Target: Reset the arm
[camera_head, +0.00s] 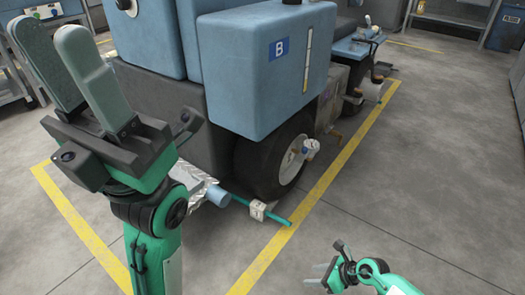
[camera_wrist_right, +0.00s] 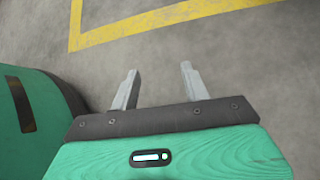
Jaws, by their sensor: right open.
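My left gripper (camera_head: 66,48) is raised large at the upper left of the head view, its two long grey-green pads pointing up and apart, with nothing visible between them. My right gripper (camera_head: 317,274) is low near the bottom middle of the head view, over the bare floor. In the right wrist view its two grey fingers (camera_wrist_right: 160,78) stand well apart and empty, with floor beyond them.
A blue vehicle (camera_head: 260,70) with a tank marked B and a black wheel (camera_head: 275,158) fills the middle. A teal rod (camera_head: 238,200) with a white piece sticks out beside it. Yellow lines (camera_head: 330,175) mark the floor. Open concrete (camera_head: 430,180) lies to the right.

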